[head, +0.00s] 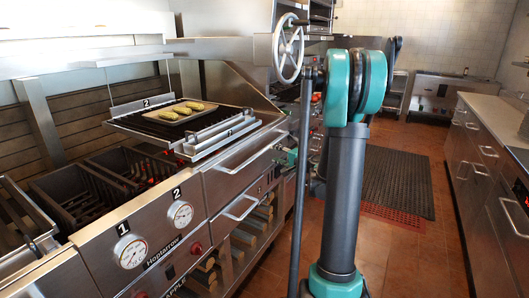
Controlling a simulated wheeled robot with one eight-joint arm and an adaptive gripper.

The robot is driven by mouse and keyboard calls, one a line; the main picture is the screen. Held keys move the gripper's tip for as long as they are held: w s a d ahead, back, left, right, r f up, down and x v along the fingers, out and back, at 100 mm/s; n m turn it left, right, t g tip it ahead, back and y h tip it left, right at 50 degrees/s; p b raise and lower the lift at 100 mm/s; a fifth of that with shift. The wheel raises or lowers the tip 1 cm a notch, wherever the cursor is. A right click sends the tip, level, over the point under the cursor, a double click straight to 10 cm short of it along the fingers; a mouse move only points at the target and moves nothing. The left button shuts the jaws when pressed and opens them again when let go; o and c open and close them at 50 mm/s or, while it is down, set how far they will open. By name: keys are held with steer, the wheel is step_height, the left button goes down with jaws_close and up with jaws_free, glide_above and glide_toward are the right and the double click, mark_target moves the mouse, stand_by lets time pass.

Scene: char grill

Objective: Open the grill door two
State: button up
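Gauges marked "1" (130,251) and "2" (180,214) are on the front panel. A steel front with a bar handle (252,158) is right of gauge 2. A small teal and dark part shows beside the grill front, left of my arm; I cannot make out my gripper's fingers.
A handwheel (289,48) stands above the grill. Open wells with dark grates (75,190) lie at left. A steel counter (485,105) with drawers lines the right. A dark floor mat (400,180) lies in the aisle, with tiled floor around it.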

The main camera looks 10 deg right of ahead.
mark_target(266, 151)
steer(key=x, duration=0.9)
jaws_close()
steer(key=shift+s, duration=0.1)
